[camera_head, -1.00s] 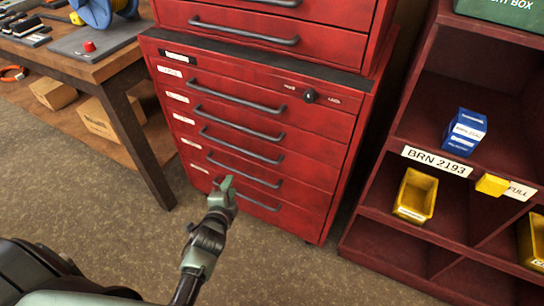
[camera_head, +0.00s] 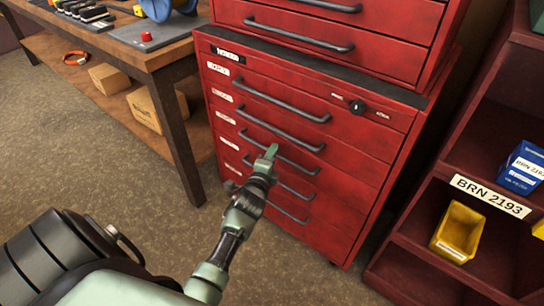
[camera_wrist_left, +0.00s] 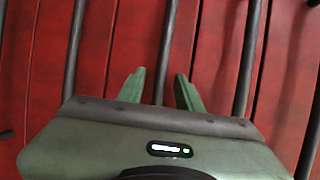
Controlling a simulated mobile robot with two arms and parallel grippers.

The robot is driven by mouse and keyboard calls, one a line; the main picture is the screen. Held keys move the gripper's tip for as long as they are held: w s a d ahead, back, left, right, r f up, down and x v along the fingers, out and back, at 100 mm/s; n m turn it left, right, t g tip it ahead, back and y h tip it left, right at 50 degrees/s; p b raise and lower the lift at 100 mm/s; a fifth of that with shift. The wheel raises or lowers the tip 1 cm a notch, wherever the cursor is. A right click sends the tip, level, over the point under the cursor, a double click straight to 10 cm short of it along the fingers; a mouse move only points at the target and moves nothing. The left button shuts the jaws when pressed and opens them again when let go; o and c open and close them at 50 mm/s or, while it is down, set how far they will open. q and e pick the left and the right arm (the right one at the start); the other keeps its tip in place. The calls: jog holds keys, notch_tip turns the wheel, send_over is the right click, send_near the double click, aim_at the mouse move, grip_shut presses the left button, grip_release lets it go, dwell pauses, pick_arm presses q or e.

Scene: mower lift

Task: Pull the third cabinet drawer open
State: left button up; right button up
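The red cabinet (camera_head: 350,150) has several drawers with dark bar handles, and all look closed in the head view. The third drawer's handle (camera_head: 299,167), counted down from the lock panel, runs behind my left gripper (camera_head: 270,153). In the left wrist view, my left gripper (camera_wrist_left: 160,88) is open, with one green finger on each side of a dark handle bar (camera_wrist_left: 166,45). That bar lines up with the gap; whether it lies between the fingertips or just beyond them I cannot tell. My right gripper is not in view.
A wooden workbench (camera_head: 160,60) with boxes on its lower shelf stands left of the cabinet. A dark red shelf (camera_head: 400,275) with a yellow bin (camera_head: 458,232) and a blue box (camera_head: 522,168) stands to the right. The floor before the cabinet is clear.

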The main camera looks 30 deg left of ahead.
pick_arm(q)
grip_shut()
dwell(1.4)
